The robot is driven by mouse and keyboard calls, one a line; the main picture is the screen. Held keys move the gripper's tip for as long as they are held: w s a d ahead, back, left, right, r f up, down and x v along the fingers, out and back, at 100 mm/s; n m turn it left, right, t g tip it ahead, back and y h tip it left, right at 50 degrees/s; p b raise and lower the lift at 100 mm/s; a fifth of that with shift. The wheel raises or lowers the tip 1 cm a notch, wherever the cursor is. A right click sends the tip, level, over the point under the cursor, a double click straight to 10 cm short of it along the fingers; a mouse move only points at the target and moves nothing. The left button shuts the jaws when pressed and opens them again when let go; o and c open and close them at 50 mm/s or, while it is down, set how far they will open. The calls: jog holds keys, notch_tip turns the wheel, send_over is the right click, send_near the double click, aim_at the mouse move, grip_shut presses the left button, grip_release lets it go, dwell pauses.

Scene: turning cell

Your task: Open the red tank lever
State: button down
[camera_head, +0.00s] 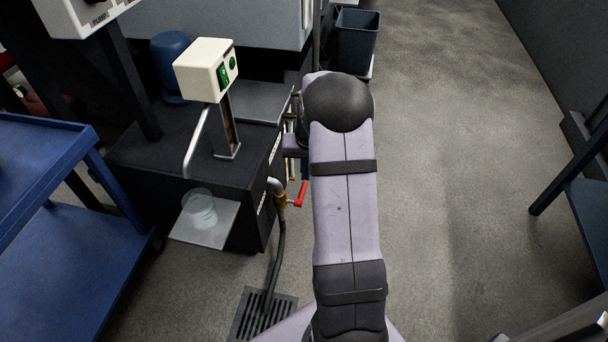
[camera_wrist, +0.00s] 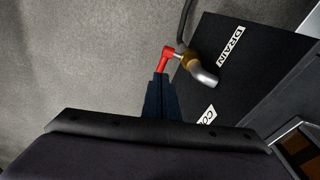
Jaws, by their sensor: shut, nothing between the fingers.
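The red tank lever (camera_head: 301,194) sits on a brass valve (camera_head: 281,200) at the side of the black tank, left of my arm. In the wrist view the lever (camera_wrist: 166,58) has a bend, and its free end points down toward my fingertips. My gripper (camera_wrist: 160,78) is shut and empty, with its dark fingers directly below the lever's end. I cannot tell whether they touch it. The brass valve (camera_wrist: 183,60) with a grey curved pipe shows just right of the lever. In the head view my arm hides most of my gripper.
The black tank (camera_head: 175,150) carries a white switch box (camera_head: 207,70) on a post. A clear cup (camera_head: 199,208) stands on its side shelf (camera_head: 215,236). A hose runs down to a floor drain (camera_head: 262,315). A blue cart (camera_head: 50,250) is at left. The floor right of my arm is clear.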

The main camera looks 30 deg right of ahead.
jog(key=w+d+r, duration=0.2)
jog(key=w+r, duration=0.1)
jog(key=m+h+b, duration=0.1)
jog(key=m+b, duration=0.1)
jog(key=b, duration=0.4)
send_over(304, 187)
jog(key=shift+t, duration=0.3)
jog(key=f, duration=1.2)
jog(key=shift+s+f, duration=0.25)
jog(key=shift+s, duration=0.15)
jog(key=shift+a+f, duration=0.2)
jog(key=shift+f, duration=0.6)
